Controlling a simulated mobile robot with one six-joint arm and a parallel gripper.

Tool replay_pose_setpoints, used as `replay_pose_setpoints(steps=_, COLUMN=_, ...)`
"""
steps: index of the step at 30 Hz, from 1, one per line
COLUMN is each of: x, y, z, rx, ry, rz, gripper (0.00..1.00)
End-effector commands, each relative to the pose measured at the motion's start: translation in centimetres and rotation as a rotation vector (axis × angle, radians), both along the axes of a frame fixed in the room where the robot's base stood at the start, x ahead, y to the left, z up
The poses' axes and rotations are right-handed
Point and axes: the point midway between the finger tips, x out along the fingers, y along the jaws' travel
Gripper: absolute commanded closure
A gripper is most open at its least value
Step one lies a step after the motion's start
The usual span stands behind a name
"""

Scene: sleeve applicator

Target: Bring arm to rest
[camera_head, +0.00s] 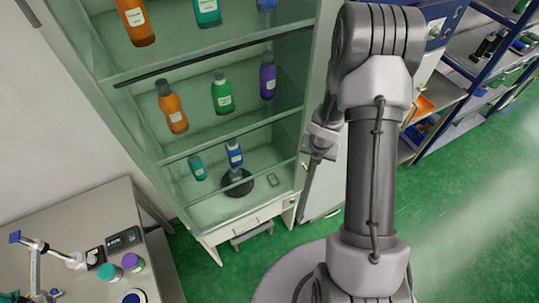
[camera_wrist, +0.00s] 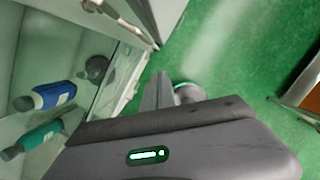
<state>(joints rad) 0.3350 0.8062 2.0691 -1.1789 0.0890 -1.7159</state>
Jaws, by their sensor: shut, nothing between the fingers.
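My gripper (camera_wrist: 158,90) shows in the wrist view, its grey fingers together over the green floor with nothing between them. In the head view my arm rises in front of the right side of the cabinet and folds over at the top. My wrist hangs beside the cabinet's right edge, and the fingertips are hard to make out there.
A glass-front cabinet (camera_head: 125,80) holds orange (camera_head: 172,106), green (camera_head: 222,92), purple, teal and blue bottles (camera_head: 234,153). A table (camera_head: 68,216) with jars and a small device stands at the lower left. A blue-framed rack (camera_head: 465,60) stands at the right. Green floor (camera_head: 450,190) is clear at the right.

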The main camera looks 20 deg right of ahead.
Motion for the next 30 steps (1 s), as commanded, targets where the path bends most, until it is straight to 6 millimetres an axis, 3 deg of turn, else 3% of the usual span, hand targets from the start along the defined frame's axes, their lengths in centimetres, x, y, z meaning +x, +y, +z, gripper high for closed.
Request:
replay_pose_setpoints(steps=1, x=-0.2, y=0.1, z=1.7, rx=-0.001, ry=-0.001, rz=0.000, gripper=1.00)
replay_pose_setpoints(steps=5, x=-0.7, y=0.3, z=3.1, rx=0.000, ry=0.001, rz=0.000, gripper=1.00)
replay_pose_setpoints(steps=11, x=-0.9, y=0.3, z=3.2, rx=-0.001, ry=0.000, rz=-0.010, gripper=1.00)
replay_pose_setpoints(steps=14, x=-0.2, y=0.1, z=2.6, rx=-0.004, ry=-0.050, rz=-0.154, gripper=1.00)
replay_pose_setpoints(steps=17, x=0.0, y=0.4, z=2.4, rx=0.025, ry=-0.171, rz=-0.504, gripper=1.00)
replay_pose_setpoints(steps=20, x=-1.4, y=1.9, z=2.4, rx=0.123, ry=-0.305, rz=-0.925, gripper=1.00)
replay_pose_setpoints(steps=25, x=-6.4, y=6.6, z=0.2, rx=0.418, ry=-0.445, rz=-1.609, gripper=1.00)
replay_pose_setpoints(steps=30, x=-12.7, y=13.2, z=-4.8, rx=0.800, ry=-0.370, rz=-2.221, gripper=1.00)
